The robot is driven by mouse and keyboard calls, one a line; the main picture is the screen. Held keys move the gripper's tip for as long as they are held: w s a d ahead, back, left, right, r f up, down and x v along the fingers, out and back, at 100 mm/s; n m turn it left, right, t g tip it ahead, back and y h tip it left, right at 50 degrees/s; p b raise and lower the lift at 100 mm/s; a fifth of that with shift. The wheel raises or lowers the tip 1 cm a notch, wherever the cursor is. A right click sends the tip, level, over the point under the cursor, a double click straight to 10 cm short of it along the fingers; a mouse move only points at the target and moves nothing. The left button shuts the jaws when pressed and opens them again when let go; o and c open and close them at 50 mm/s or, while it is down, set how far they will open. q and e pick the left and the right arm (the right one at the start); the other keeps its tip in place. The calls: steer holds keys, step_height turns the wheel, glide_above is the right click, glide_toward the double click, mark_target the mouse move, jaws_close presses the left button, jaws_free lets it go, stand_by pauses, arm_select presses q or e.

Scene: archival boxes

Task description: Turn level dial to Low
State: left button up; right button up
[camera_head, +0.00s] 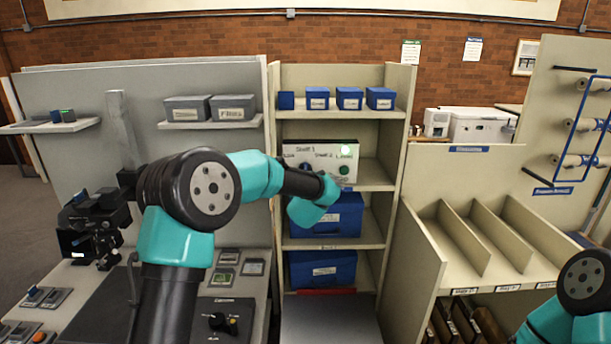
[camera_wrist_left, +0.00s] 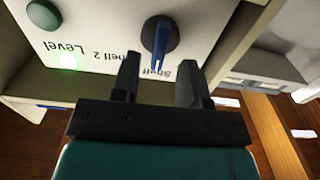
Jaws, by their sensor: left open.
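The white control panel (camera_head: 350,149) stands on a middle shelf, partly hidden behind my left forearm. In the left wrist view the panel (camera_wrist_left: 100,18) appears upside down, with printed "Shelf 2 Level" text. Its dial (camera_wrist_left: 160,32) is a dark round knob with a blue pointer bar, which points toward my gripper in that view. My left gripper (camera_wrist_left: 160,61) is open and empty, its two fingers short of the knob and on either side of the pointer's line. In the head view my left fingers are hidden by the arm. The "Low" mark cannot be read.
A lit green lamp (camera_wrist_left: 68,62) and a green button (camera_wrist_left: 42,15) are on the panel. Blue boxes (camera_head: 322,270) fill shelves below, and small blue boxes (camera_head: 349,98) stand above. The shelf unit's side wall (camera_head: 396,125) is close on the right. My right arm shows at the bottom right.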

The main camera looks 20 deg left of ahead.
arm_select(q)
steer(key=shift+x, duration=1.7)
jaws_close()
